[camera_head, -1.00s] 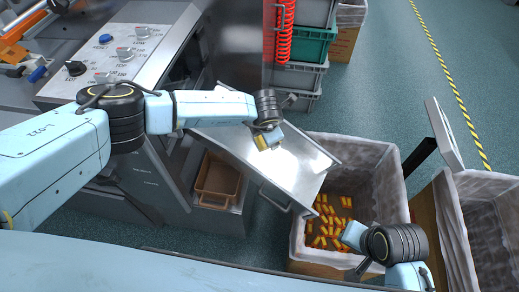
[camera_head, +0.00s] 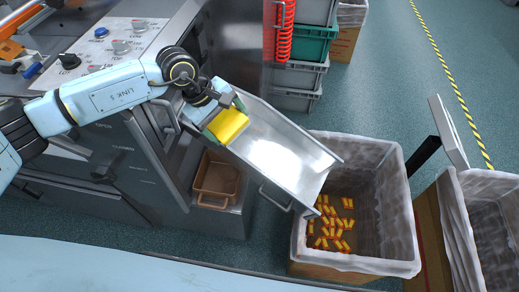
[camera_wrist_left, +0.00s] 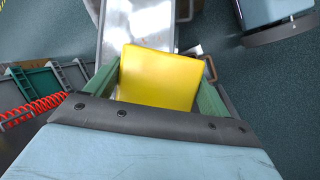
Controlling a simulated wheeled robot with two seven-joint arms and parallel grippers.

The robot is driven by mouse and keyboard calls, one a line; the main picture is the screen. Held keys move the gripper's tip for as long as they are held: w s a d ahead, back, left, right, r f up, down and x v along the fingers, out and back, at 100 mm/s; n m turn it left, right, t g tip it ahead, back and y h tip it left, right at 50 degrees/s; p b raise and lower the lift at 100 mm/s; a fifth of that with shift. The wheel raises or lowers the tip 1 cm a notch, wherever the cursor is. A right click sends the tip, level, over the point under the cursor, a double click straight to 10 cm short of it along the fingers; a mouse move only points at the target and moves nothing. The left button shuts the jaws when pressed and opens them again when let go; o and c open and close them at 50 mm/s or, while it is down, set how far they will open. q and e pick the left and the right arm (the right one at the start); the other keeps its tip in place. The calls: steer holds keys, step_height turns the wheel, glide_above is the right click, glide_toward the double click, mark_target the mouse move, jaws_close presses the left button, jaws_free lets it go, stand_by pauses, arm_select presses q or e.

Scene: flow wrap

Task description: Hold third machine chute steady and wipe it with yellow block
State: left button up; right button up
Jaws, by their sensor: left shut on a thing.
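The metal chute (camera_head: 270,150) slopes down from the machine toward a lined bin. Its sheet also shows behind the block in the left wrist view (camera_wrist_left: 140,20). My left gripper (camera_head: 225,118) is shut on the yellow block (camera_head: 229,126), over the upper part of the chute. In the left wrist view the yellow block (camera_wrist_left: 158,78) sits between the two green fingers. Whether the block touches the chute is hard to tell. My right gripper is not in the head view now.
The lined bin (camera_head: 395,215) below the chute holds several orange-yellow packets (camera_head: 333,232). A brown crate (camera_head: 218,180) sits under the machine. Grey and green crates (camera_head: 313,48) stand behind, beside a red coiled hose (camera_head: 284,30). Another lined bin (camera_head: 490,190) is at the right.

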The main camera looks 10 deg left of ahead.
arm_select(q)
steer(key=s+a+r+m+g+b, duration=0.1)
steer(key=s+a+r+m+g, duration=0.2)
steer(key=r+m, duration=0.4)
steer(key=s+a+m, duration=0.1)
steer(key=s+m, duration=0.1)
steer(key=shift+a+r+m+g, duration=0.2)
steer(key=shift+r+m+g, duration=0.1)
steer(key=shift+r+g, duration=0.1)
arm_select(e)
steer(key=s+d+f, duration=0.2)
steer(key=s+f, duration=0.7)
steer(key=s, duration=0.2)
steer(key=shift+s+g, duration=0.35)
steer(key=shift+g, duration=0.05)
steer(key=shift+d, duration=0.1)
